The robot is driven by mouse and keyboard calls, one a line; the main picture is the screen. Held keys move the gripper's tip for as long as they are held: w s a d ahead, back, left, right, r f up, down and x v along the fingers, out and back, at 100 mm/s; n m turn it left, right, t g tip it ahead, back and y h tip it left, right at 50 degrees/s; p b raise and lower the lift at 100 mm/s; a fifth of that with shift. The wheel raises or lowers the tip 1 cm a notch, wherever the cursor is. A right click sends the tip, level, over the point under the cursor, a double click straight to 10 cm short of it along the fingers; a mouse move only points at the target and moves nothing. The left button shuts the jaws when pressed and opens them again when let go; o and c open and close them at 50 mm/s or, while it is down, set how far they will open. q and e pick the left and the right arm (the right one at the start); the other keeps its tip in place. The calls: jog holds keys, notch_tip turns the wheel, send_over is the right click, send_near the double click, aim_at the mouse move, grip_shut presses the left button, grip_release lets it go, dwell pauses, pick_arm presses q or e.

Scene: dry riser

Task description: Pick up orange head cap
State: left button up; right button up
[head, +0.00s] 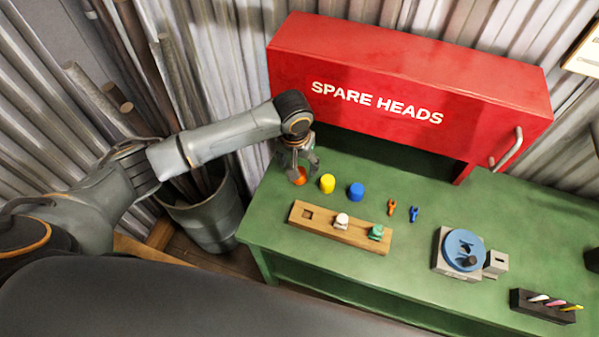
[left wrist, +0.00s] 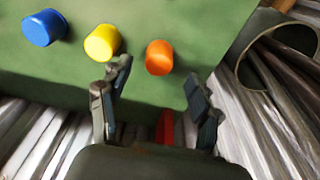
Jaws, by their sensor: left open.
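The orange head cap (head: 299,176) stands on the green table at its left end, partly hidden by my left gripper in the head view. It shows whole in the left wrist view (left wrist: 159,57). My left gripper (head: 303,166) is above and around the cap's place in the head view. In the left wrist view its open fingers (left wrist: 158,82) lie on either side, with the cap just beyond the fingertips and not held. My right gripper is not in view; only a dark part shows at the right edge.
A yellow cap (head: 327,184) and a blue cap (head: 356,192) stand to the right. A wooden block (head: 325,230) holds white and green pieces in front. The red SPARE HEADS cabinet (head: 400,85) stands behind. A bin (head: 213,215) with pipes is left of the table.

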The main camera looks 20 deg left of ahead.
pick_arm(q)
jog(key=shift+w+f+p, duration=0.25)
jog(key=shift+f+p, duration=0.05)
jog(key=shift+f, duration=1.05)
jog(key=shift+w+f+p, duration=0.25)
jog(key=shift+f, duration=1.05)
jog(key=c, duration=0.8)
